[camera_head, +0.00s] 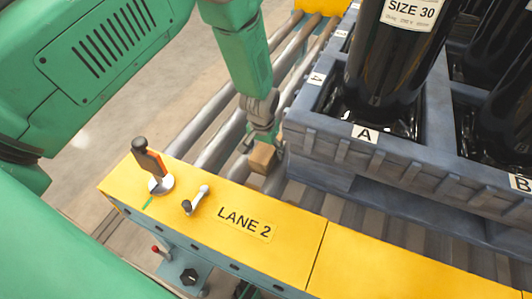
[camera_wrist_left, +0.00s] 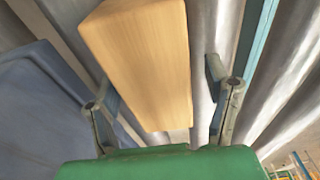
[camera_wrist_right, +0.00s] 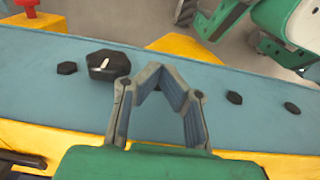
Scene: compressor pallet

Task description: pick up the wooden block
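The wooden block (camera_head: 263,158) is a small light-brown block low among the rollers, left of the blue-grey crate. My left gripper (camera_head: 262,138) comes down over it from above. In the left wrist view the block (camera_wrist_left: 140,60) lies between the spread fingers of the left gripper (camera_wrist_left: 160,85). A clear gap shows between the block and the right-hand finger; contact on the left-hand side cannot be told. My right gripper (camera_wrist_right: 158,75) has its fingertips together with nothing between them, over the blue-grey side of the lane frame.
The crate (camera_head: 340,148) holds black compressors (camera_head: 395,60) close beside my left gripper. A yellow beam marked LANE 2 (camera_head: 290,245) runs along the front, with an orange-and-black handle (camera_head: 150,163) and a small lever (camera_head: 195,200) on top. Metal rollers (camera_head: 215,105) lie left of the gripper.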

